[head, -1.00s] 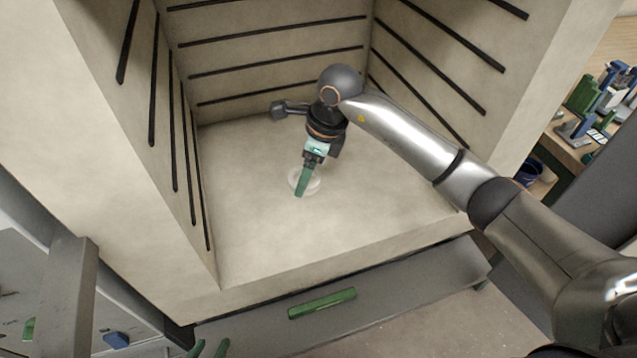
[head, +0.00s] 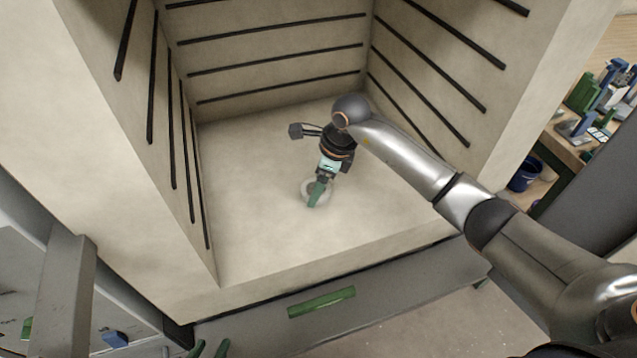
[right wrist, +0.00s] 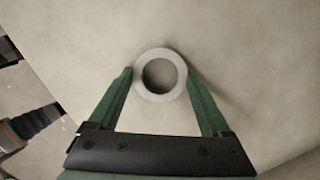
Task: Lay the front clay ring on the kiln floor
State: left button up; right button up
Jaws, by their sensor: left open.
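The pale clay ring (head: 305,195) is inside the kiln, over or on the bare kiln floor (head: 250,225); I cannot tell whether it touches. My right gripper (head: 314,198) points down at it, with its green fingers. In the right wrist view the ring (right wrist: 160,54) sits flat between the two fingertips, which press against its left and right sides. My left gripper (head: 209,351) shows only as two green fingertips at the bottom edge, apart and with nothing seen between them.
Kiln walls with dark grooves (head: 275,60) stand left, behind and right of my right gripper. A grey panel with a green handle (head: 322,301) lies before the kiln. A bench (head: 568,148) with green and blue items and a dark blue bucket (head: 524,174) are at right.

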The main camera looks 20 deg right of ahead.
jog(key=shift+o, duration=1.3)
jog(key=shift+r, duration=0.1)
jog(key=p+v, duration=0.1)
jog(key=v, duration=1.1)
jog(key=shift+a+r, duration=0.1)
